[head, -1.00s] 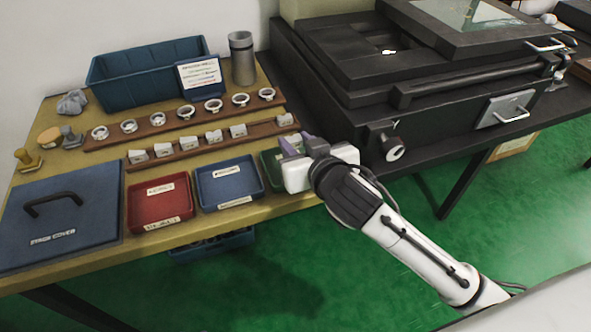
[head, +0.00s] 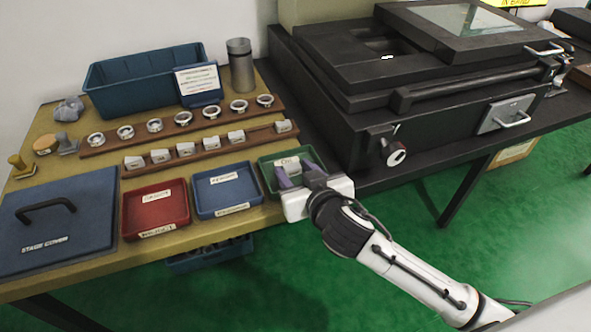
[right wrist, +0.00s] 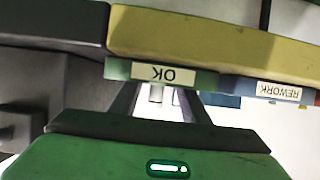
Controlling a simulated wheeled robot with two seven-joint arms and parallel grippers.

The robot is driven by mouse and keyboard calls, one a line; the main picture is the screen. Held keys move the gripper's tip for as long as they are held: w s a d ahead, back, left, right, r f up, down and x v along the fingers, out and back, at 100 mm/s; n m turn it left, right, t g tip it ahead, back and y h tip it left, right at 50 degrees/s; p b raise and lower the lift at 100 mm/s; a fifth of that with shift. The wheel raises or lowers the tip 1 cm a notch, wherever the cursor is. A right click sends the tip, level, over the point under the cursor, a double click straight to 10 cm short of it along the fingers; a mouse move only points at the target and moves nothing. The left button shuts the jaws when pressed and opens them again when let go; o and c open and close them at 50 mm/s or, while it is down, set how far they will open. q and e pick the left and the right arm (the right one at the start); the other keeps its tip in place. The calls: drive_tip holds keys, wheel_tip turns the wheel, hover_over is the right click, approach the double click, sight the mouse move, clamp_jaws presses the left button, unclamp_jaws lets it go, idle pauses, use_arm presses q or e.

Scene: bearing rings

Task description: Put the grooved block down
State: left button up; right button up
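Several small pale grooved blocks stand in a row on the front wooden rack (head: 222,149) in the head view. The block at the rack's right end (head: 283,126) stands a gap apart from the others; I cannot tell which one is the task's block. My left gripper is not in view.
Bearing rings (head: 154,125) sit on the rear rack. A red tray (head: 155,208) and a blue tray (head: 227,190) lie left of the green one. A blue bin (head: 130,95) and metal cylinder (head: 240,65) stand behind. A large black machine (head: 350,110) stands right.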

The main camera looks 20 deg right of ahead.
drive_tip(key=shift+o, duration=0.2)
drive_tip(key=shift+r, duration=0.15)
drive_tip(key=shift+s+r, duration=0.1)
drive_tip(key=shift+s, duration=0.1)
drive_tip(key=p+v, duration=0.1)
drive_tip(key=v, duration=1)
drive_tip(key=s+f+n+g+y, duration=0.1)
drive_tip(key=s+f+g, duration=0.1)
drive_tip(key=s+f, duration=0.5)
drive_tip(key=s+a+f+n+g+y, duration=0.1)
drive_tip(key=s+f, duration=0.6)
drive_tip(key=f, duration=0.8)
drive_tip(key=shift+a+g, duration=0.2)
drive_tip(key=shift+g, duration=0.7)
wheel_tip(320, 180, up, 2)
drive_tip(key=p, duration=0.3)
drive_tip(key=shift+d+r+p, duration=0.15)
drive_tip(key=shift+r+p, duration=0.1)
drive_tip(key=shift+p, duration=0.05)
